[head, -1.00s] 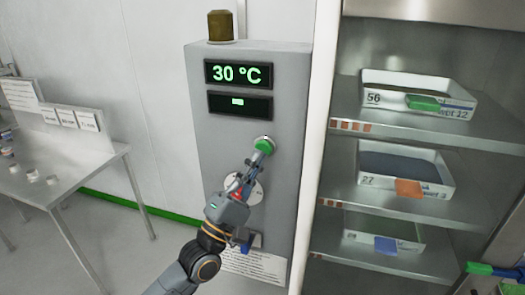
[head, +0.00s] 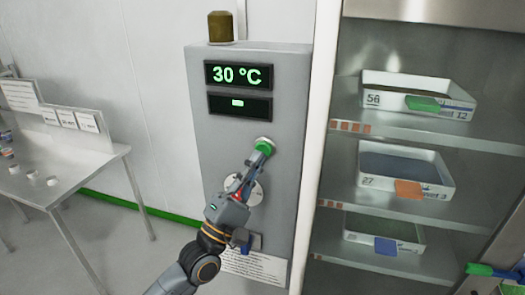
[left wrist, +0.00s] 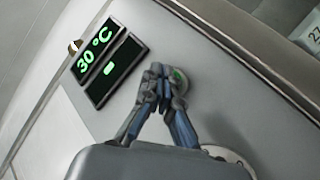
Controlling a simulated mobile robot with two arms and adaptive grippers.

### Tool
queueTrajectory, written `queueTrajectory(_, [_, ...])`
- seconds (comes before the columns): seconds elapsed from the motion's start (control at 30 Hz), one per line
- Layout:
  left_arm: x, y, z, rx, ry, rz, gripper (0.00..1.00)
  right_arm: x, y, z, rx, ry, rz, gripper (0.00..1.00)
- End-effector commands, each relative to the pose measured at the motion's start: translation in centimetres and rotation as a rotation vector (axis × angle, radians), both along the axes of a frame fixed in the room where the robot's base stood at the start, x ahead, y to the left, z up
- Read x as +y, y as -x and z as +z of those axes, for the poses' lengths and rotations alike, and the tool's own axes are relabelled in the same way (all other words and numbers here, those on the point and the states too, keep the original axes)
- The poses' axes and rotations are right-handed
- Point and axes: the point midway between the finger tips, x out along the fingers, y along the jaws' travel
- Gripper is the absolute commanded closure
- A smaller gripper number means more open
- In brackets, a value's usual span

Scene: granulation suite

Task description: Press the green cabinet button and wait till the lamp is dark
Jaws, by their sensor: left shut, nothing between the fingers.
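The grey cabinet (head: 220,140) carries a green button (head: 264,146) on its front. My left gripper (head: 258,158) is shut and empty, with its fingertips right at the button; I cannot tell whether they touch it. In the left wrist view the closed fingertips (left wrist: 160,74) cover part of the green button (left wrist: 178,78). The lamp (head: 221,26) on top of the cabinet is a dull brown-amber and looks unlit. The upper display (head: 239,74) reads 30 °C. The lower display (head: 239,104) shows a small green bar.
An open shelf unit to the right holds an upper tray (head: 375,99), a middle tray (head: 375,182) and a lower tray (head: 360,238), with coloured tags. A steel table (head: 85,160) stands at left. A round plate (head: 256,192) sits below the button.

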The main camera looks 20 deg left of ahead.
Motion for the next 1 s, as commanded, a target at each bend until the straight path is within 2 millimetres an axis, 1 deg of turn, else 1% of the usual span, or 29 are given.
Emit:
queueTrajectory(0.2, [0.0,-0.1,0.0,0.000,0.000,0.000,1.00,0.0,0.0,-0.1,0.000,0.000,0.000,0.72])
queueTrajectory(0.43, [0.0,-0.8,0.0,0.000,0.000,0.000,1.00,0.0,0.0,-0.5,0.000,0.000,0.000,0.72])
queueTrajectory(1.0, [0.0,-1.1,0.0,0.000,0.000,0.000,1.00,0.0,0.0,-0.6,0.000,0.001,0.000,0.72])
